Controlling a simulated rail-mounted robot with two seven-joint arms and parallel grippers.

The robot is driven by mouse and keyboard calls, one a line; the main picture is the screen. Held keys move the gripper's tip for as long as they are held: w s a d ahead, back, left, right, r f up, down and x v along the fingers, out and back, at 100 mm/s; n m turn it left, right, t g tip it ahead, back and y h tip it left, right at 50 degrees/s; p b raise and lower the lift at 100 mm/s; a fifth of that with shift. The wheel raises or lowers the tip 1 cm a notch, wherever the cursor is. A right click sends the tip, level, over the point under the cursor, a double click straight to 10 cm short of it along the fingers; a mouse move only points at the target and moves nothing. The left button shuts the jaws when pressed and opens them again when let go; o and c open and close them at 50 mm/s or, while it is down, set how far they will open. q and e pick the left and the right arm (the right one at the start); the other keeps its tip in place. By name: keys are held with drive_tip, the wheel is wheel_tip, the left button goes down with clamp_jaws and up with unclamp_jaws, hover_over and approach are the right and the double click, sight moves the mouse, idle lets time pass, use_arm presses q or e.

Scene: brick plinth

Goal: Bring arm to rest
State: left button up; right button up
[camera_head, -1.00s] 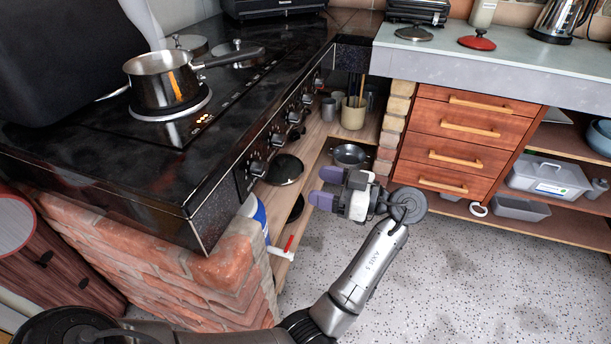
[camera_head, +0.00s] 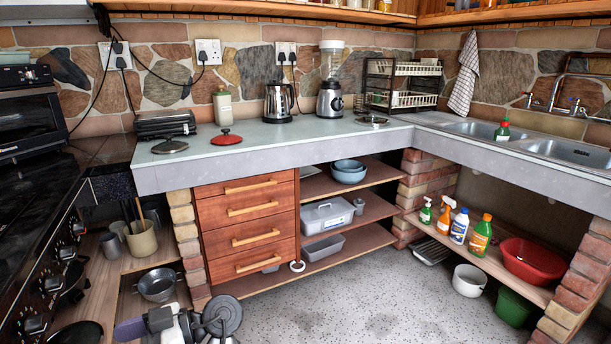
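My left gripper (camera_head: 131,331) is at the bottom left edge of the head view, in front of the lower shelf beside the drawers. One purple finger and part of the grey and white wrist show. The other finger is cut off by the frame edge, so the finger gap is hidden. I see nothing held in the part that shows. My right arm and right gripper are out of view.
The black stove (camera_head: 30,225) stands close on the left. A shelf with a dark pan (camera_head: 157,285) and a beige pot (camera_head: 141,238) lies behind the gripper. Red-brown drawers (camera_head: 250,228) stand to its right. The speckled floor (camera_head: 385,300) is clear in the middle.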

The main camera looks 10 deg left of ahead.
use_arm(q)
drive_tip(key=w+f+m+t+h, duration=0.1)
drive_tip(key=w+m+t+h, duration=0.3)
drive_tip(key=w+m+t, duration=0.75)
drive_tip(key=s+d+r+m+t+h+p, duration=0.3)
drive_tip(key=s+d+m+t+h+p, duration=0.4)
drive_tip(key=m+t, duration=0.35)
drive_tip(key=s+d+f+m+g+h+p, duration=0.1)
drive_tip(key=s+d+f+g+p, duration=0.15)
drive_tip(key=s+p, duration=0.55)
drive_tip(key=s+d+f+m+g+h+p, duration=0.1)
drive_tip(key=s+f+m+g+h+p, duration=0.2)
drive_tip(key=s, duration=0.9)
drive_tip(key=s+d+f+g+p, duration=0.2)
drive_tip(key=s+f+g+p, duration=0.1)
drive_tip(key=s+p, duration=0.55)
wheel_tip(320, 180, up, 37)
drive_tip(key=s+p, duration=0.1)
drive_tip(key=p, duration=3.4)
drive_tip(key=shift+s, duration=0.15)
drive_tip(key=shift+a+f, duration=0.1)
